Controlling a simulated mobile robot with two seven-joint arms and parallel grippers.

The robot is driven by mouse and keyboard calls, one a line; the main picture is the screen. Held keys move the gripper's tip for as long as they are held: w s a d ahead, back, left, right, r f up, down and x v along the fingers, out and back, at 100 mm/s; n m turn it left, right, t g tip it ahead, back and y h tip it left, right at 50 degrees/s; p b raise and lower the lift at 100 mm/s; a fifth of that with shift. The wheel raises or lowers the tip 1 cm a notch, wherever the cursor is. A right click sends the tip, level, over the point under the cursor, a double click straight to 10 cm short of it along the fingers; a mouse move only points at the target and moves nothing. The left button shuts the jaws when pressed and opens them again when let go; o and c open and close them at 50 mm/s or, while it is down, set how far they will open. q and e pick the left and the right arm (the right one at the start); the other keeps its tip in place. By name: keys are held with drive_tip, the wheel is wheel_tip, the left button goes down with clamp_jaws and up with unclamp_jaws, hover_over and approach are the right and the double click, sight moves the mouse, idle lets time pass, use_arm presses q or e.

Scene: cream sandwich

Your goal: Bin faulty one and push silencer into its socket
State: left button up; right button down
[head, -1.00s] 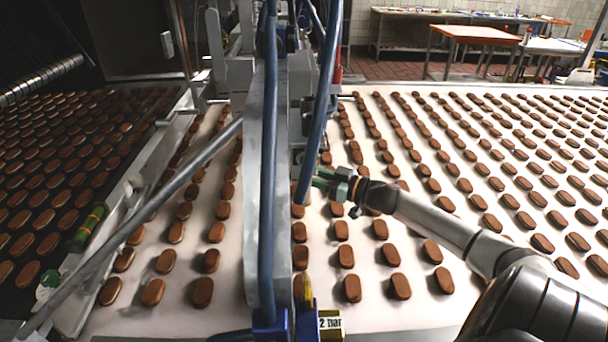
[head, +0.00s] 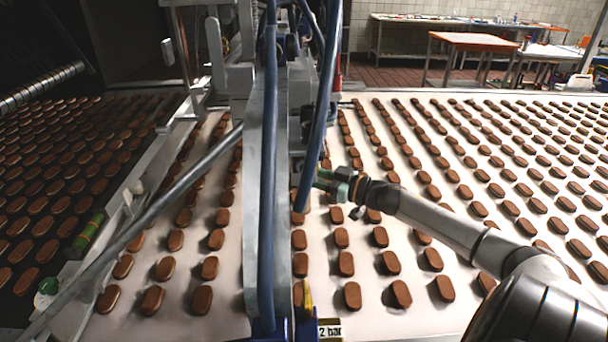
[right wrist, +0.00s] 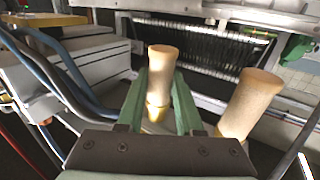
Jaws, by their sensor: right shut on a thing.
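My right gripper (head: 326,180) reaches in from the right, above the biscuit belt and beside the grey upright with blue hoses. In the right wrist view its green fingers (right wrist: 160,112) are shut on a tan cylindrical silencer (right wrist: 163,66) with a brass base. The silencer stands roughly upright between the fingers; its lower end is partly hidden, so I cannot tell whether it sits in a socket. A second, similar tan silencer (right wrist: 249,98) with a brass base stands to the right, outside the fingers. I cannot tell which is faulty. My left gripper and a bin are not identifiable.
Rows of brown biscuits (head: 401,293) cover the pale belt (head: 420,322). The grey upright (head: 263,190) and blue hose (head: 322,110) stand close left of my gripper. A green cylinder (head: 88,234) lies on the left rail. Blue hoses (right wrist: 62,68) curve at left in the wrist view.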

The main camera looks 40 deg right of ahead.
drive_tip(key=shift+r, duration=0.2)
drive_tip(key=shift+c, duration=2.4)
unclamp_jaws()
drive_tip(key=shift+f, duration=0.1)
drive_tip(key=shift+s+d+f, duration=0.1)
drive_tip(key=shift+s+d, duration=0.05)
drive_tip(key=shift+s, duration=0.25)
drive_tip(key=v, duration=1.1)
drive_tip(key=shift+s, duration=0.3)
